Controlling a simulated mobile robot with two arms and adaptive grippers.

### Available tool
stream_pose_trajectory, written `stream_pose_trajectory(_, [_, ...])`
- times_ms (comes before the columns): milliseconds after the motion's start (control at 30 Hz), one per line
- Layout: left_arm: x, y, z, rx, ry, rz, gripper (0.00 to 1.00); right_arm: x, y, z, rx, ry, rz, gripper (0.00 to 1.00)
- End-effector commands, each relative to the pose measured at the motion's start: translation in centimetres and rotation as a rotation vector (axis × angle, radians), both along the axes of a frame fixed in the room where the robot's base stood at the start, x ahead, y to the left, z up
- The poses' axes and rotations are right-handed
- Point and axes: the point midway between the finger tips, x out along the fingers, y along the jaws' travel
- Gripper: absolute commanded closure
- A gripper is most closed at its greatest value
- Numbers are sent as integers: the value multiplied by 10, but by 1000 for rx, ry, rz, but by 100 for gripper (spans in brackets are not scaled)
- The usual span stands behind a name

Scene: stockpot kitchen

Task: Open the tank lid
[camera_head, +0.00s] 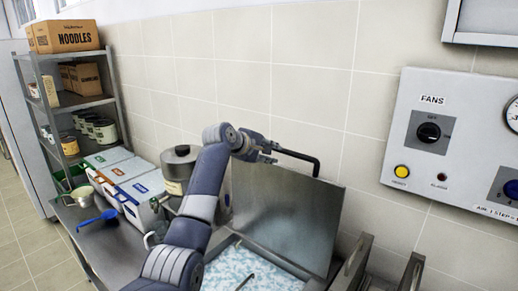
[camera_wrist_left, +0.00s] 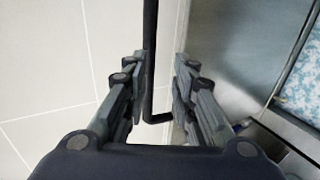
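The tank lid (camera_head: 285,215) is a grey metal plate standing raised at the back of the tank (camera_head: 225,245), near the tiled wall. Its black bar handle (camera_head: 302,157) is at the top edge. The tank's blue-and-white contents show below the lid. My left gripper (camera_head: 268,148) is at the left end of the handle. In the left wrist view the black handle (camera_wrist_left: 151,25) runs between the two fingers, closer to the left one, with a gap on the right. The left gripper (camera_wrist_left: 160,70) looks open around it. My right gripper is out of view.
A control panel (camera_head: 455,135) with knobs is on the wall at right. A pot (camera_head: 180,160), lidded bins (camera_head: 125,175) and a blue ladle (camera_head: 97,219) sit on the left counter. A shelf (camera_head: 85,100) with boxes and cans stands behind.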

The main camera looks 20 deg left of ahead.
Motion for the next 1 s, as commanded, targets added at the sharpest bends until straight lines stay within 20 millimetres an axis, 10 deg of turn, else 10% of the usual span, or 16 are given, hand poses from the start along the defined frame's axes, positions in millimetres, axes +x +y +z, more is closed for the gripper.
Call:
stream_pose_trajectory(433, [-44,17,29,1,-8,2,75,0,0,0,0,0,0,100])
stream_pose_trajectory(1000, [-49,18,32,0,-7,2,75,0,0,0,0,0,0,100])
